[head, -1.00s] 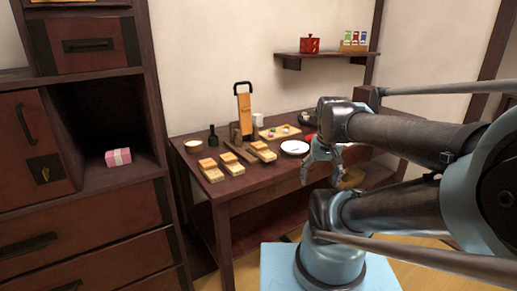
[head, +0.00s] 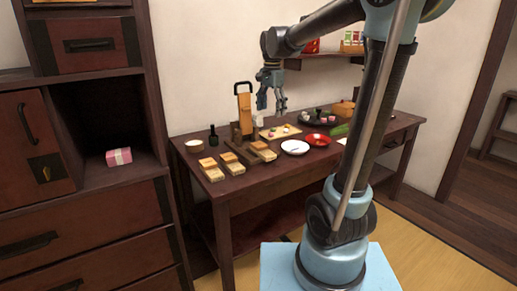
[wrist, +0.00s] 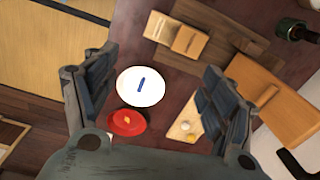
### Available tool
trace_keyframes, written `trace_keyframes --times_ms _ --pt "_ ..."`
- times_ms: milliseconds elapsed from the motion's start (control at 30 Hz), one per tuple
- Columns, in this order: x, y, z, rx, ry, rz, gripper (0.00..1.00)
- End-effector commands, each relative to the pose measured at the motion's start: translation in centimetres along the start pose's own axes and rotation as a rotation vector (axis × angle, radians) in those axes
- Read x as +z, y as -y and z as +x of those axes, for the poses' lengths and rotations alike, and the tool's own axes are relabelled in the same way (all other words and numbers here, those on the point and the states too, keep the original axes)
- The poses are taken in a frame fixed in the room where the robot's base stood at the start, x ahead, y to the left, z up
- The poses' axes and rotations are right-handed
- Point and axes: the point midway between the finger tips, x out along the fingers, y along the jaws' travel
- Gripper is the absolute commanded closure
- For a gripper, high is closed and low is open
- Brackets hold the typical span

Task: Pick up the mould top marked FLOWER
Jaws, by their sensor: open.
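Three wooden moulds stand in a row at the front left of the dark table: left mould (head: 211,169), middle mould (head: 232,163) and right mould (head: 262,151). Each has an orange-brown top on a paler base. Any markings are too small to read, so I cannot tell which top says FLOWER. My gripper (head: 272,107) is open and empty, above the back of the table and well clear of the moulds. In the wrist view, one mould (wrist: 175,33) shows beyond the open fingers (wrist: 158,66), near the top of the picture.
A tall wooden stand with a black handle (head: 244,107) rises behind the moulds. A white plate (head: 294,147), red dish (head: 319,140) and sweets board (head: 279,133) lie to the right. A bottle (head: 213,136) and bowl (head: 194,146) stand at the left. A wall shelf (head: 340,57) is above.

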Motion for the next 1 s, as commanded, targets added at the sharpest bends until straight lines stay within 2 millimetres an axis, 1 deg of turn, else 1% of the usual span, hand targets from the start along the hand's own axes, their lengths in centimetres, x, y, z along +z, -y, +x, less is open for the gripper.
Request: trace_keyframes --times_ms 33,100,200,300,433,533,1000 --pt "0.1 1.7 -0.2 0.005 0.003 0.025 0.23" --pt "0.3 3.5 -0.3 0.012 0.006 0.066 0.23" --pt "0.5 5.5 -0.4 0.022 0.008 0.112 0.23" --pt "0.8 6.8 -0.4 0.027 0.010 0.141 0.23" --pt "0.8 7.4 0.0 0.029 0.010 0.158 0.23" --pt "0.8 7.5 1.1 0.030 0.010 0.161 0.23" --pt "0.9 7.1 8.9 0.029 0.010 0.160 0.23"
